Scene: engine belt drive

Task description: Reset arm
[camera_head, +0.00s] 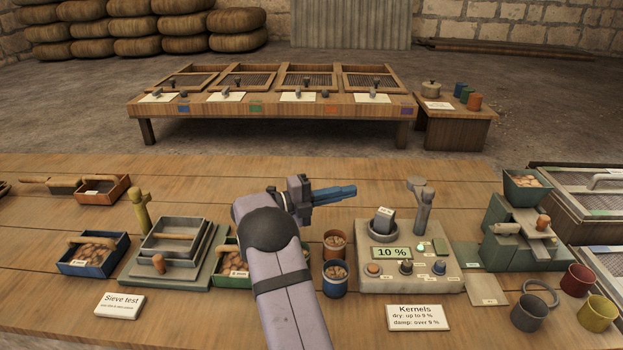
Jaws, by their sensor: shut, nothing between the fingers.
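My gripper (343,193) is in the middle of the view, at the end of my lilac arm, above the wooden bench (60,305). Its blue fingers point to the right and are shut with nothing between them. It is left of the moisture meter (447,281), whose display reads 10 %, and above and behind two brown and blue cups of kernels. My arm hides part of the green tray (219,268) of kernels. The fingers appear apart from everything on the bench; their exact height is hard to tell.
The sieve stack (170,240) stands left, near a blue tray (93,265) of kernels. Brown cup (336,245) and blue cup (335,288) stand beside my arm. A green grinder-like device (515,245) and several mugs are right. The bench behind my gripper is mostly clear.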

